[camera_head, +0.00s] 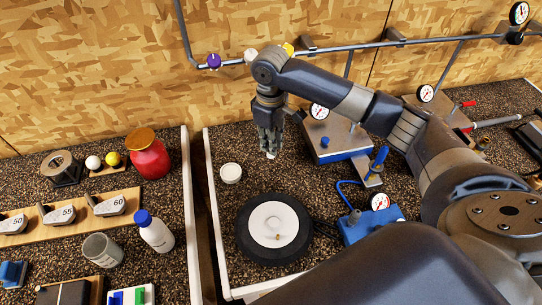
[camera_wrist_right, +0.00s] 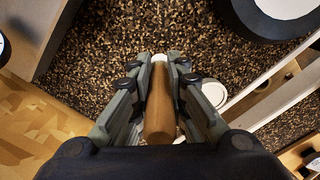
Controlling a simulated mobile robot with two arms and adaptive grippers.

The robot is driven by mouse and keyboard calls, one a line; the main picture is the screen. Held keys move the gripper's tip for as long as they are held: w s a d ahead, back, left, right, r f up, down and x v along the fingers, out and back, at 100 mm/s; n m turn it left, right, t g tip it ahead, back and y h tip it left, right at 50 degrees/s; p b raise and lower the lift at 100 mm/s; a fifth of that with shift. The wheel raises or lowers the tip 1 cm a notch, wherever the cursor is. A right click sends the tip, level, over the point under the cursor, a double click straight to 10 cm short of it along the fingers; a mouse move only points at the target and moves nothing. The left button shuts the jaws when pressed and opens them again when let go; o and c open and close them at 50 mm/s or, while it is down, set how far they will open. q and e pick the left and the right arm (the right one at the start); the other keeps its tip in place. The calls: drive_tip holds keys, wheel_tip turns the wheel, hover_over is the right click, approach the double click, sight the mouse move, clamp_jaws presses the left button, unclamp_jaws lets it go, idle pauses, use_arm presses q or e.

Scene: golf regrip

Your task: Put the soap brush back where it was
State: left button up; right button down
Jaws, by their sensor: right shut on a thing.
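My right gripper (camera_head: 270,148) hangs fingers-down above the speckled bench, right of and behind a small white round pot (camera_head: 231,173). In the right wrist view, the gripper (camera_wrist_right: 160,75) is shut on the brown wooden handle of the soap brush (camera_wrist_right: 160,105), which lies lengthwise between the fingers. The brush's white end (camera_wrist_right: 159,58) shows at the fingertips; in the head view, a white tip (camera_head: 271,155) pokes out below them. The white pot (camera_wrist_right: 214,93) also shows in the wrist view, partly hidden by a finger. My left gripper is not in view.
A black disc with a white centre (camera_head: 273,229) lies in front of the gripper.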

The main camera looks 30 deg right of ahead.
sight(271, 156)
drive_tip(key=shift+f+p, duration=0.6)
drive_tip(key=shift+f, duration=2.35)
drive_tip(key=shift+f, duration=0.1)
drive_tip(key=c, duration=1.6)
unclamp_jaws()
wheel_tip(271, 156, up, 12)
drive_tip(key=b, duration=0.3)
drive_tip(key=shift+a, duration=0.1)
drive_tip(key=shift+r, duration=0.2)
